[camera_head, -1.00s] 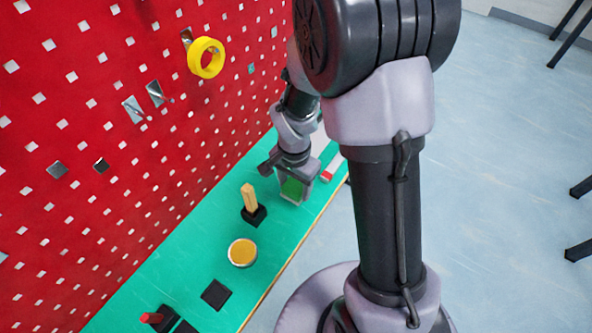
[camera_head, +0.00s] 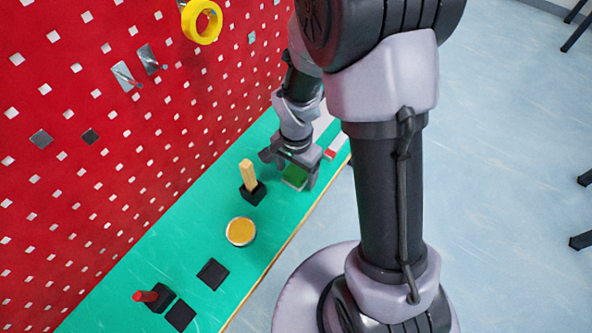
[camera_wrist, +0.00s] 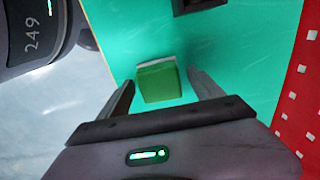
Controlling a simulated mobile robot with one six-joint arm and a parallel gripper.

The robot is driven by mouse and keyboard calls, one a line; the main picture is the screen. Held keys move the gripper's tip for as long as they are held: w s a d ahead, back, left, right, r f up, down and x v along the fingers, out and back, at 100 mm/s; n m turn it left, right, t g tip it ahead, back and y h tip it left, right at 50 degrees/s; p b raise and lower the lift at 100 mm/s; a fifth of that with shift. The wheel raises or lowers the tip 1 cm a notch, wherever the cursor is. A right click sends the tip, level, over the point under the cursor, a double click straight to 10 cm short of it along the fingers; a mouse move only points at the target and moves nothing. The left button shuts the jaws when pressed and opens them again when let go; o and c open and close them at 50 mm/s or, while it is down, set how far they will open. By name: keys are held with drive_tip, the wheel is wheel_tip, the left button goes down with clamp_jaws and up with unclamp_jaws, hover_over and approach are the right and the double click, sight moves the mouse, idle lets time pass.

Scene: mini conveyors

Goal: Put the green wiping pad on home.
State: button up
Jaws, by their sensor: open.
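The green wiping pad (camera_head: 294,177) is a small green block with a pale base, on the teal bench below my gripper (camera_head: 289,171). In the wrist view the pad (camera_wrist: 160,84) lies between my open fingers (camera_wrist: 160,78), with a visible gap on each side. It seems to rest on the bench, and nothing is gripped. No spot is labelled home.
A yellow stick in a black holder (camera_head: 254,193) stands just left of the pad. A round orange-topped tin (camera_head: 240,232) and a red-handled item (camera_head: 147,296) are on the bench. The red pegboard (camera_head: 90,190) borders the left; a yellow tape roll (camera_head: 202,22) hangs there.

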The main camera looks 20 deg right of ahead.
wheel_tip(320, 180, up, 13)
drive_tip(key=p, duration=0.5)
wheel_tip(320, 180, up, 8)
drive_tip(key=n+t, duration=0.2)
hover_over(296, 171)
drive_tip(key=s+a, duration=0.1)
drive_tip(key=s, duration=0.1)
drive_tip(key=s+a+r+n+t+y, duration=0.2)
drive_tip(key=s+a+r+n+t, duration=0.1)
drive_tip(key=s+r, duration=0.7)
drive_tip(key=shift+s+r+n+t, duration=0.2)
drive_tip(key=shift+s+n+t, duration=0.25)
drive_tip(key=shift+n, duration=0.25)
